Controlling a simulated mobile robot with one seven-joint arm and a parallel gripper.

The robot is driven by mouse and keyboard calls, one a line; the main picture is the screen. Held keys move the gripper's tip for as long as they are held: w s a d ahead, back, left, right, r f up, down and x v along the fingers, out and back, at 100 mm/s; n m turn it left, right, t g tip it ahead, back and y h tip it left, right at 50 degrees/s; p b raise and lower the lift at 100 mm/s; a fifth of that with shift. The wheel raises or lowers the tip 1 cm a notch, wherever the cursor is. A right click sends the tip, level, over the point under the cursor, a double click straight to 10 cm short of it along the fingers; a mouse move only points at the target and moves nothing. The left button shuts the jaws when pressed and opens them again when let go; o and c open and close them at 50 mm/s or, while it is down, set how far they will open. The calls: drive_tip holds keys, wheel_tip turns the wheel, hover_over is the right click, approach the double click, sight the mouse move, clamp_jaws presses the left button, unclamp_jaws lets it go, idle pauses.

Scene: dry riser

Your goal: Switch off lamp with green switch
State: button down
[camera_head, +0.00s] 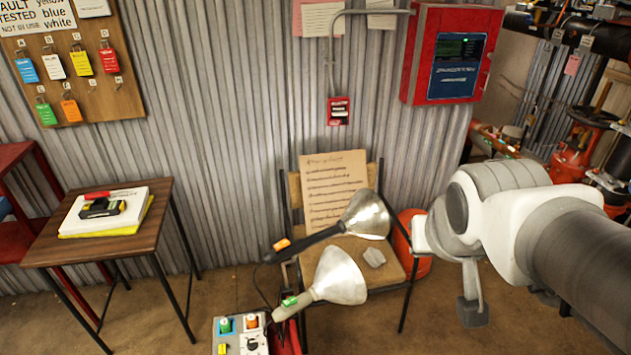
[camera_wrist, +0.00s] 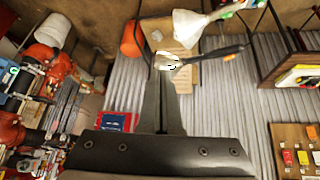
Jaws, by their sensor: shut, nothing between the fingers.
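The lamp with the green switch (camera_head: 335,280) has a pale handle and a silver cone shade, in front of the chair in the head view. Its green switch (camera_head: 289,301) is on the handle. In the wrist view its shade (camera_wrist: 190,25) is at the top, with the green switch (camera_wrist: 226,3) at the edge. A second lamp (camera_head: 362,217), with a black handle and an orange switch (camera_head: 282,244), is just behind it. My gripper (camera_wrist: 160,80) is shut and empty, apart from the green-switch lamp.
A wooden chair (camera_head: 396,268) holds a cardboard sign (camera_head: 333,185). A box with coloured plugs (camera_head: 229,345) is at the bottom. A small table (camera_head: 60,249) stands left, a red wall panel (camera_head: 418,55) above right. Pipes and red valves are at far right.

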drive_tip(key=w+a+f+n+y+b, duration=0.1)
drive_tip(key=w+a+f+n+b, duration=0.3)
drive_tip(key=w+f, duration=0.9)
drive_tip(key=w+a+f+n+y+b, duration=0.1)
drive_tip(key=a+f+y, duration=0.5)
drive_tip(key=a+f, duration=0.7)
drive_tip(key=shift+f+n+g+y+b, duration=0.4)
drive_tip(key=shift+f+n+b, duration=0.3)
drive_tip(key=shift+f+n, duration=0.6)
drive_tip(key=shift+w+f, duration=0.15)
drive_tip(key=shift+f, duration=0.1)
